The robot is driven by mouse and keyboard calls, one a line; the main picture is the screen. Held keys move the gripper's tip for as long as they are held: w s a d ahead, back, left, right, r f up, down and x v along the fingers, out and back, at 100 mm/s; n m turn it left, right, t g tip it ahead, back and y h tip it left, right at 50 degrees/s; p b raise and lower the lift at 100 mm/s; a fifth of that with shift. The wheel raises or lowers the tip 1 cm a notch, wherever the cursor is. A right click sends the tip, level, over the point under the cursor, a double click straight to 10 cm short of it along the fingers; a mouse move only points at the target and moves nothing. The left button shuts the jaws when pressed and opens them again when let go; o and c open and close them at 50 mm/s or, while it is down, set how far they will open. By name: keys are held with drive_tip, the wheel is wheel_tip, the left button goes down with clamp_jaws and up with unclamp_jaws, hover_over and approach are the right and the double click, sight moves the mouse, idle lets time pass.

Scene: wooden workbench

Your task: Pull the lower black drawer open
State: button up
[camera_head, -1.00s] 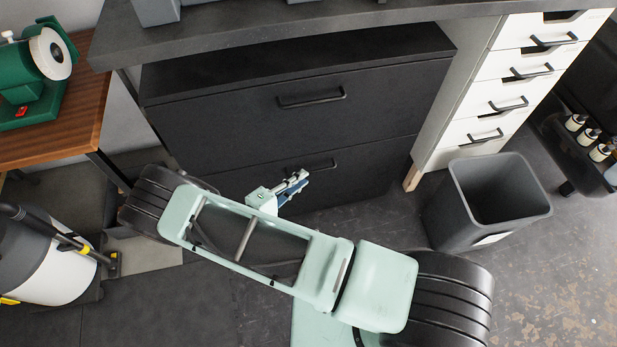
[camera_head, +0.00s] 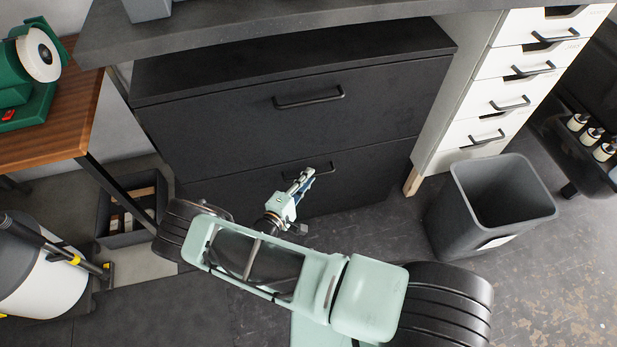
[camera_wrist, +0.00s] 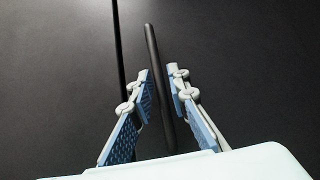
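The lower black drawer (camera_head: 370,178) is the bottom front of the dark cabinet and is closed, flush with the drawer above. Its black bar handle (camera_head: 320,168) is partly covered by my gripper (camera_head: 304,175) in the head view. In the wrist view, the handle (camera_wrist: 153,60) runs lengthwise between the two blue-padded fingers of my gripper (camera_wrist: 160,76). The fingers are apart, with a visible gap on each side of the bar. I cannot tell how deep the bar sits between them. A dark drawer seam shows left of the handle.
The closed upper black drawer (camera_head: 250,115) is above. A grey bin (camera_head: 468,212) stands on the floor to the right, beside white drawers (camera_head: 495,95). A wooden bench (camera_head: 60,135) and a vacuum cleaner (camera_head: 45,285) are at left. The floor before the cabinet is mostly clear.

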drive_tip(key=shift+w+d, duration=0.25)
drive_tip(key=shift+w, duration=0.2)
clamp_jaws()
drive_tip(key=shift+s+f, duration=0.1)
drive_tip(key=shift+s, duration=0.1)
